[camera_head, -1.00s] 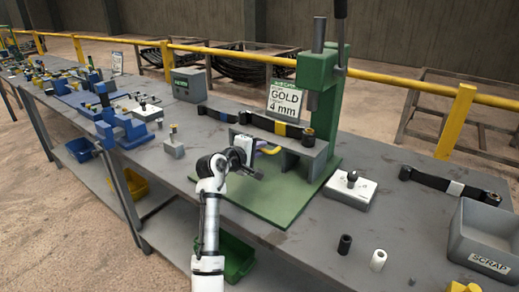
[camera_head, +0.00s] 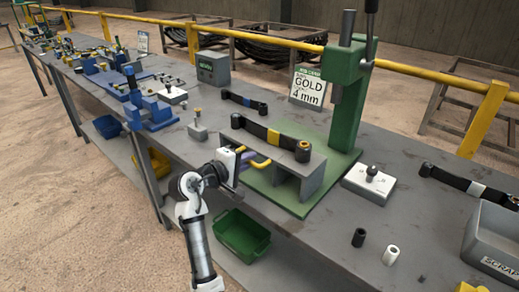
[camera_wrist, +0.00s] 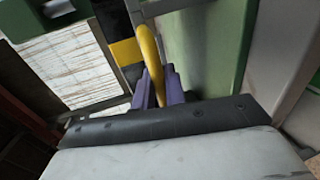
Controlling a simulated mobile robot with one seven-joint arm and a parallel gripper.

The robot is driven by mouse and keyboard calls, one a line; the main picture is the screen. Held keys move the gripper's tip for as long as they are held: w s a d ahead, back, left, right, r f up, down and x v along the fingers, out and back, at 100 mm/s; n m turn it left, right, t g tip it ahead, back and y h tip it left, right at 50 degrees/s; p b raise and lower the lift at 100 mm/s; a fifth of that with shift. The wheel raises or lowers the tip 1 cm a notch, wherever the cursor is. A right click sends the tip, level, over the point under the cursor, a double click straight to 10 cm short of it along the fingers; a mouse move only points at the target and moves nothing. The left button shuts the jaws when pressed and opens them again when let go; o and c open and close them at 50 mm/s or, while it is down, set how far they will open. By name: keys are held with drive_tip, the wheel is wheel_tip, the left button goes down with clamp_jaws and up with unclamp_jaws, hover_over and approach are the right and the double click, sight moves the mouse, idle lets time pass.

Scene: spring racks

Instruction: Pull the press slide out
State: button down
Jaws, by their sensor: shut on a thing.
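The green press (camera_head: 345,110) stands on its green base plate at the table's right part. Its grey slide (camera_head: 312,178) carries a dark spring arm (camera_head: 265,133) with a yellow band, and the arm's right bushing sits in front and left of the ram. A yellow handle (camera_head: 260,163) juts from the slide's near side. My gripper (camera_head: 244,160) is shut on this handle. In the wrist view, the purple fingers (camera_wrist: 158,90) close around the yellow handle bar (camera_wrist: 150,50). The exact finger contact is partly hidden in the head view.
A GOLD 4 mm sign (camera_head: 307,88) stands behind the slide. A white block (camera_head: 369,183) with a black knob, two small bushings and a grey SCRAP bin (camera_head: 492,245) lie to the right. A small fixture (camera_head: 198,128) stands left. A green bin (camera_head: 241,235) is below the table.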

drive_tip(key=shift+s+a+f, duration=0.1)
drive_tip(key=shift+s+a, duration=0.4)
drive_tip(key=shift+s, duration=0.15)
drive_tip(key=shift+f, duration=0.1)
drive_tip(key=c, duration=1.8)
unclamp_jaws()
drive_tip(key=shift+s+a, duration=0.1)
drive_tip(key=o, duration=0.3)
drive_tip(key=shift+s+a+r, duration=0.1)
drive_tip(key=shift+r, duration=0.1)
drive_tip(key=b+v, duration=0.2)
drive_tip(key=v, duration=1.1)
drive_tip(key=shift+s+a, duration=0.15)
drive_tip(key=shift+s, duration=0.1)
